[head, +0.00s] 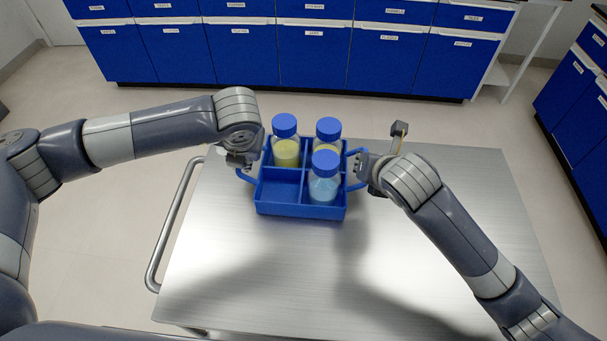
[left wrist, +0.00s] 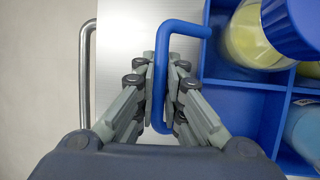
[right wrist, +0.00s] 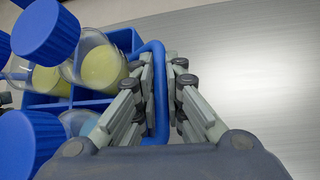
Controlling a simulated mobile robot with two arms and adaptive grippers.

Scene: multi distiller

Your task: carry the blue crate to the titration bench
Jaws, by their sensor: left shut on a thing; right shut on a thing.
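The blue crate (head: 300,211) is at the far left part of a steel-topped cart (head: 440,240); I cannot tell whether it rests on the top or hangs just above it. It holds two blue-capped bottles with yellow liquid (head: 287,153) (head: 326,128) in the back and one with pale blue liquid (head: 322,188) at front right. The front left compartment is empty. My left gripper (left wrist: 168,85) is shut on the crate's left handle (left wrist: 183,30). My right gripper (right wrist: 160,80) is shut on the right handle (right wrist: 157,52). The crate looks about level.
The cart's rail (head: 172,225) runs along its left side. A dark upright part (head: 398,133) stands beside my right gripper. Blue cabinets (head: 240,55) line the back wall, with another blue cabinet (head: 580,80) at right. Open floor (head: 150,105) lies between cart and cabinets.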

